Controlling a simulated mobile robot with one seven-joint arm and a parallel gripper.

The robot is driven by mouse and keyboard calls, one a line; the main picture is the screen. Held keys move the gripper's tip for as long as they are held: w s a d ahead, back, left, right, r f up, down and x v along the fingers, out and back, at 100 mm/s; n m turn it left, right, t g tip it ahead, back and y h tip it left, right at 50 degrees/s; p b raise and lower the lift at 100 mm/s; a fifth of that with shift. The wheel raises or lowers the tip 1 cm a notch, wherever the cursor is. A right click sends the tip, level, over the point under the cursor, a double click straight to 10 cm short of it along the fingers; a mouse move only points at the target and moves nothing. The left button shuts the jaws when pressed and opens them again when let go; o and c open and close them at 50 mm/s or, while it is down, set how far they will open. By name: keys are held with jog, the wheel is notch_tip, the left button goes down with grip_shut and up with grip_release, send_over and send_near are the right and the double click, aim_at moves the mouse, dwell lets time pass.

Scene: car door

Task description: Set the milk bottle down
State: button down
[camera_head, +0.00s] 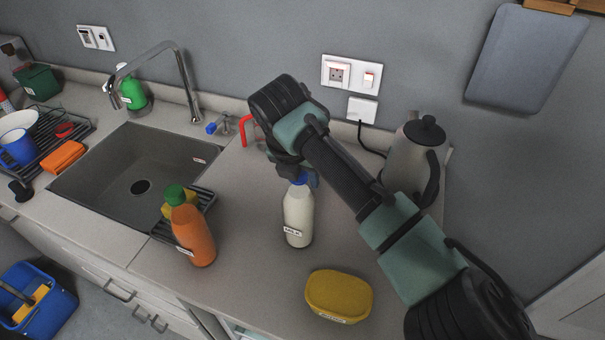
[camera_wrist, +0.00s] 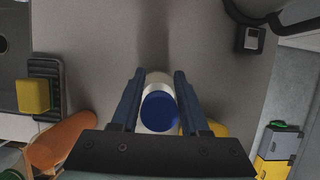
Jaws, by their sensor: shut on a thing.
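The milk bottle (camera_head: 298,217) is white with a blue cap and a label. It is upright over the counter (camera_head: 262,272), between the orange bottle and the kettle. I cannot tell whether its base touches the counter. My gripper (camera_head: 298,179) is above it, shut on its upper part. In the wrist view, my gripper (camera_wrist: 158,100) has its two blue fingers on either side of the bottle, and the blue cap (camera_wrist: 160,111) faces the camera. The bottle's lower part is mostly hidden there.
An orange bottle (camera_head: 194,235) with a green cap stands to the left. A yellow tub (camera_head: 338,293) is at the front right. A kettle (camera_head: 413,160) stands at the back right. The sink (camera_head: 130,165) with its tap (camera_head: 184,75) is further left.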

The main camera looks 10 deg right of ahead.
jog(key=shift+c, duration=2)
grip_release()
